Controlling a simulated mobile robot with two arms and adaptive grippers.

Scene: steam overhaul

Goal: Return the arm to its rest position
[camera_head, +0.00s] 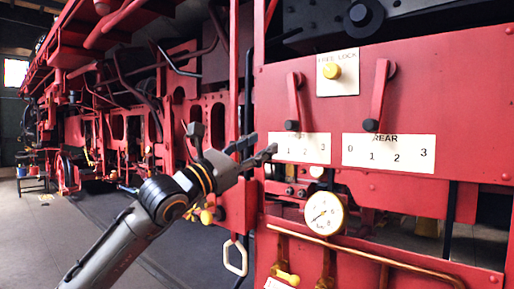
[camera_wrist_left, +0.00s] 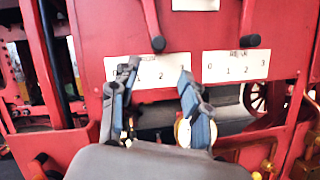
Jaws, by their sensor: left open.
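My left gripper (camera_head: 258,149) reaches in from the left in the head view, in front of the red panel (camera_head: 440,100). Its fingers are spread and hold nothing. In the left wrist view the two fingers of the gripper (camera_wrist_left: 155,98) stand apart, in front of the lower panel, with the left number plate (camera_wrist_left: 150,70) partly behind them. The left lever (camera_head: 294,98) and right lever (camera_head: 377,92) hang above the number plates, clear of the fingers. My right gripper is not in view.
A pressure gauge (camera_head: 325,213) and copper pipe (camera_head: 370,255) sit low on the panel. A yellow knob (camera_head: 332,71) sits on a white plate above. A pale handle loop (camera_head: 236,257) hangs below the gripper. Open floor (camera_head: 35,235) lies at left.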

